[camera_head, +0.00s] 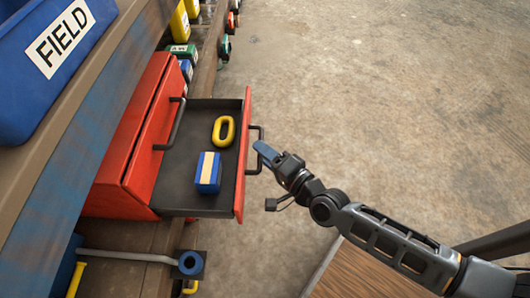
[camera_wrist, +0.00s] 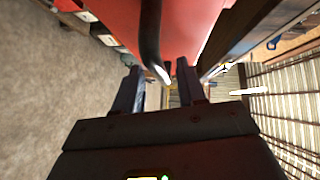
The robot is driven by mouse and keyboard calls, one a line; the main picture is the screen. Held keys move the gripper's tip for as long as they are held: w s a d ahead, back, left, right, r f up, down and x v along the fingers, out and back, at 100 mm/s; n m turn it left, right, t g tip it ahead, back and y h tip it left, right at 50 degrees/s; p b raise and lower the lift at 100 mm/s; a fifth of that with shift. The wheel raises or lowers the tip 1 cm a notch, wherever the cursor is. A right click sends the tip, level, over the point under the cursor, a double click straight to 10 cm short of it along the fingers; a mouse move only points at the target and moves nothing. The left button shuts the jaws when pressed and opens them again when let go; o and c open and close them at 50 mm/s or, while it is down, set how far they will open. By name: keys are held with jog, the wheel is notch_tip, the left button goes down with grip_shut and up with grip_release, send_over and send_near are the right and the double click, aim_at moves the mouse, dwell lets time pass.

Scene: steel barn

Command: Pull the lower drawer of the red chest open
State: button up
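The red chest (camera_head: 119,168) stands at the left with its lower drawer (camera_head: 185,178) pulled well out, its dark inside in view. A yellow oval ring (camera_head: 223,130) and a blue block with a cream band (camera_head: 208,172) lie in it. The dark drawer handle (camera_head: 261,139) is on the red front; the handle (camera_wrist: 151,35) also shows in the wrist view. My gripper (camera_head: 264,152) is just right of the handle. In the wrist view my gripper (camera_wrist: 158,78) has its fingers apart, the handle's end near the gap. I cannot tell whether they touch it.
A higher handle (camera_head: 172,124) is on the closed part of the chest front. A blue FIELD bin (camera_head: 45,75) sits on the shelf above. Concrete floor (camera_head: 390,100) is clear at right.

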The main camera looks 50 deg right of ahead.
jog(key=v, duration=0.7)
jog(key=shift+s+p, duration=0.4)
dwell(0.3)
jog(key=s+a+r+n+y, duration=0.1)
jog(key=s+a+r+n, duration=0.2)
jog(key=s+r+n, duration=0.25)
jog(key=s+a+r+n+g+y, duration=0.1)
jog(key=s+a+r+n, duration=0.2)
jog(key=s+r+n, duration=0.25)
jog(key=s+a+r+n+y, duration=0.1)
jog(key=s+a+r+n, duration=0.1)
jog(key=s+r+n, duration=0.4)
notch_tip(320, 180, up, 20)
jog(key=n+p, duration=0.1)
jog(key=p, duration=1.7)
jog(key=shift+w+a, duration=0.2)
jog(key=shift+a, duration=0.05)
jog(key=shift+d, duration=0.1)
